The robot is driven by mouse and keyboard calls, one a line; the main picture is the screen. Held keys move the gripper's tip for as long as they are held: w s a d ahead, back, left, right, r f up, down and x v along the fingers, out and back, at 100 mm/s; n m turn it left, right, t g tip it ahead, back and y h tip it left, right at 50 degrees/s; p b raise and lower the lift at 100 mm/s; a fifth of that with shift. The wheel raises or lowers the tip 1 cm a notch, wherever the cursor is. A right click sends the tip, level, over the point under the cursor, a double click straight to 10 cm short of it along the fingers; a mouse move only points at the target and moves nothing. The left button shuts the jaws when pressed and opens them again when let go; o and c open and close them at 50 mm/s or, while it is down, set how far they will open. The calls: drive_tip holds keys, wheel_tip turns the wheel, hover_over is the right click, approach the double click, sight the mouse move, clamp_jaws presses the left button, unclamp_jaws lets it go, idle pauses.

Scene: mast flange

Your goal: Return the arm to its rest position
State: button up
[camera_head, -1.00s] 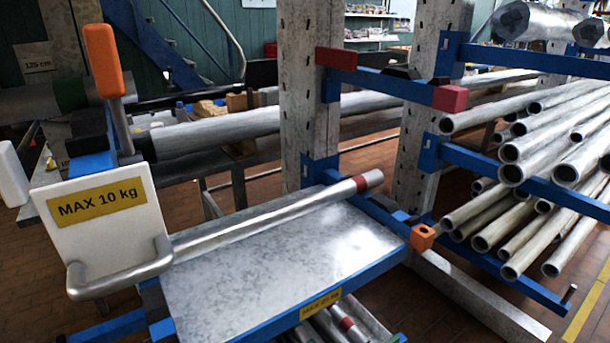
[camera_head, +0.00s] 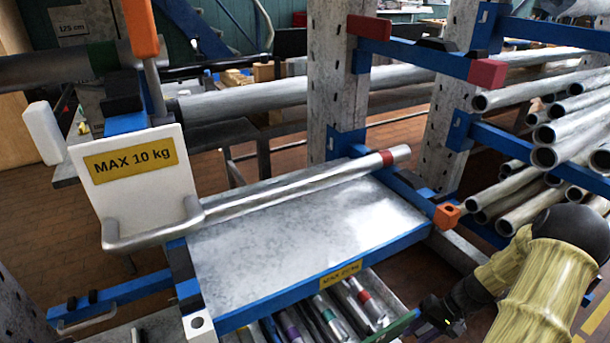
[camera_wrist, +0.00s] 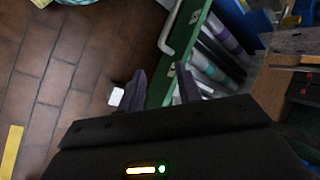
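My arm shows in the head view at the lower right, in a yellow sleeve with dark joints, bent low in front of the rack.
Colour-banded tubes (camera_head: 335,318) lie below the blue-edged metal shelf (camera_head: 300,245), which bears one tube (camera_head: 300,187). A white plate marked MAX 10 kg (camera_head: 135,190) stands at left. Racked pipes (camera_head: 560,125) jut out at right. Brown floor (camera_wrist: 50,75) is open at left in the wrist view.

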drive_tip(key=s+a+r+n+t+h, duration=0.2)
drive_tip(key=a+r+h, duration=0.2)
drive_tip(key=a+r, duration=0.55)
drive_tip(key=s+a+r+n+t+h, duration=0.1)
drive_tip(key=s+a+r+n+h, duration=0.15)
drive_tip(key=a+r, duration=0.7)
drive_tip(key=w+p+v, duration=0.3)
drive_tip(key=p+v, duration=1.1)
drive_tip(key=w+r+p+v, duration=0.1)
drive_tip(key=w+p+v, duration=0.2)
drive_tip(key=p+v, duration=1.2)
drive_tip(key=shift+w+r, duration=0.2)
drive_tip(key=shift+r, duration=0.3)
drive_tip(key=shift+h, duration=0.25)
